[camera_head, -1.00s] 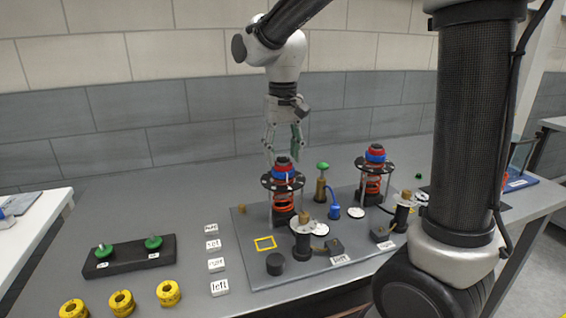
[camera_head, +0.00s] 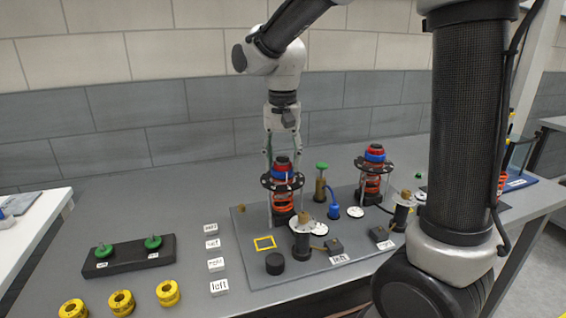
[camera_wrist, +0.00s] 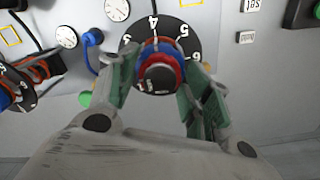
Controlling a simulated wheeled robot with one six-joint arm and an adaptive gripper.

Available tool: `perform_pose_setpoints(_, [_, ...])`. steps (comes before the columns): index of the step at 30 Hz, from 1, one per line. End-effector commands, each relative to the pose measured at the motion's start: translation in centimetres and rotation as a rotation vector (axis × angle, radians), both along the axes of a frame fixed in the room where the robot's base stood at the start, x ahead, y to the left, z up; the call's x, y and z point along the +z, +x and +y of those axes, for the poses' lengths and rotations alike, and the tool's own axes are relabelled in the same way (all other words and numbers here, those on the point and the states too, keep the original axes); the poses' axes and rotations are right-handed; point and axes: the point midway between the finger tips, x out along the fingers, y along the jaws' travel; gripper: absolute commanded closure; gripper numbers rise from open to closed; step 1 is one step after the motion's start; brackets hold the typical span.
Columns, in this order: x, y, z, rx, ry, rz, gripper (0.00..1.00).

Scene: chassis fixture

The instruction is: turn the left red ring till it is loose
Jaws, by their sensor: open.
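The left red ring (camera_head: 281,167) sits near the top of the left spring tower, below a black cap and above a blue ring (camera_head: 283,176). In the wrist view the red ring (camera_wrist: 160,84) shows around the black cap, with the blue ring beyond it. My gripper (camera_head: 283,152) points down over this tower. Its green-padded fingers are open, one on each side of the ring in the wrist view (camera_wrist: 160,88). I cannot tell whether either finger touches it.
A similar right tower (camera_head: 373,172) stands on the same grey plate (camera_head: 245,218). A green-topped brass post (camera_head: 321,185) and a blue fitting (camera_head: 334,210) stand between the towers. A black stand with green knobs (camera_head: 128,262), yellow rings (camera_head: 121,303) and labelled blocks lie to the left.

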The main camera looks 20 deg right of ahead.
Motion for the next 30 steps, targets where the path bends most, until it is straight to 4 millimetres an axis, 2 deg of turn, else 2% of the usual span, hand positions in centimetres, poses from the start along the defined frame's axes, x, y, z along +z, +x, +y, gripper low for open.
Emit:
perform_pose_setpoints(24, [0.00,0.00,0.00,-1.021,0.000,0.000,0.51])
perform_pose_setpoints(30, [0.00,0.00,0.00,-1.152,0.000,0.000,0.51])
